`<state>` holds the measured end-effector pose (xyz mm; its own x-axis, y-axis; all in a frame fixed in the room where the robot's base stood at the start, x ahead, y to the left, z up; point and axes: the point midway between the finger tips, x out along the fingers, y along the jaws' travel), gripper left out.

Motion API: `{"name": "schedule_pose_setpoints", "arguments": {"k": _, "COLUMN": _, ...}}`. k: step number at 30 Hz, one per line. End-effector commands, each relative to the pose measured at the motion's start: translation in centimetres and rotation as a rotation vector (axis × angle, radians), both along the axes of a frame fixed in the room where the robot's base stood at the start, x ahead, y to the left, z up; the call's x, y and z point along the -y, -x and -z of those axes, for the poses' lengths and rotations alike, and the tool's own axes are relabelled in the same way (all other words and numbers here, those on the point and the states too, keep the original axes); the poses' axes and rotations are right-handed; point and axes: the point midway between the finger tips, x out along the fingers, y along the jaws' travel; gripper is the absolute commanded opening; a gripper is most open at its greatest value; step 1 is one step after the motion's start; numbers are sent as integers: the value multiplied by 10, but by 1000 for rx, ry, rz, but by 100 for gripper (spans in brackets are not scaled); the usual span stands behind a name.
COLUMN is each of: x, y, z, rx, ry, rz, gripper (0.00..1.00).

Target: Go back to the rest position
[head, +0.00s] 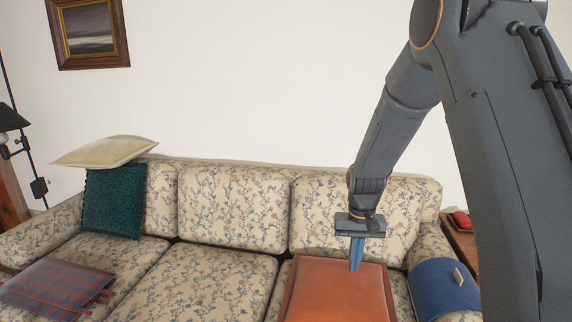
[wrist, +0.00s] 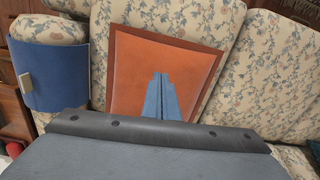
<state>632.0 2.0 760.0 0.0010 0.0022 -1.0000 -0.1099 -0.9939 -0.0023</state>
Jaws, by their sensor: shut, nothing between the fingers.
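My gripper (head: 356,266) hangs from my dark grey arm at the right of the head view. Its blue fingers are together with nothing between them, and they point down. In the head view they overlap the upper edge of an orange cushion (head: 335,298) with a darker border. In the wrist view the gripper (wrist: 160,76) shows in front of the same orange cushion (wrist: 140,60). I cannot tell whether the fingertips touch it. The cushion lies on the right part of a floral sofa (head: 225,205).
A teal cushion (head: 112,203) leans at the sofa's left, with a cream cushion (head: 105,151) above it. A plaid cushion (head: 55,285) lies on the left seat. A blue cloth (head: 440,288) covers the right armrest. A red object (head: 463,220) sits on a side table.

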Motion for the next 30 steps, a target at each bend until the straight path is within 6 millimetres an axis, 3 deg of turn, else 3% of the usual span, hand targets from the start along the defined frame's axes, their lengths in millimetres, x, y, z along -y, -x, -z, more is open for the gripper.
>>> {"name": "schedule_pose_setpoints", "arguments": {"k": 1, "x": 0, "y": 21, "z": -21, "rx": 2, "ry": -1, "rz": -7, "gripper": 0}}
{"name": "schedule_pose_setpoints", "arguments": {"k": 3, "x": 0, "y": 49, "z": -40, "rx": 2, "ry": -1, "rz": -19, "gripper": 0}}
{"name": "schedule_pose_setpoints", "arguments": {"k": 9, "x": -1, "y": 133, "z": -86, "rx": 3, "ry": -2, "rz": -53, "gripper": 0}}
{"name": "schedule_pose_setpoints", "arguments": {"k": 15, "x": -1, "y": 212, "z": -113, "rx": 3, "ry": -2, "rz": -84, "gripper": 0}}
{"name": "schedule_pose_setpoints", "arguments": {"k": 18, "x": -1, "y": 240, "z": -119, "rx": 2, "ry": -2, "rz": -94, "gripper": 0}}
{"name": "schedule_pose_setpoints", "arguments": {"k": 23, "x": -1, "y": 261, "z": -122, "rx": 0, "ry": -2, "rz": -102, "gripper": 0}}
{"name": "schedule_pose_setpoints", "arguments": {"k": 30, "x": -1, "y": 263, "z": -122, "rx": -1, "ry": -2, "rz": -102, "gripper": 0}}
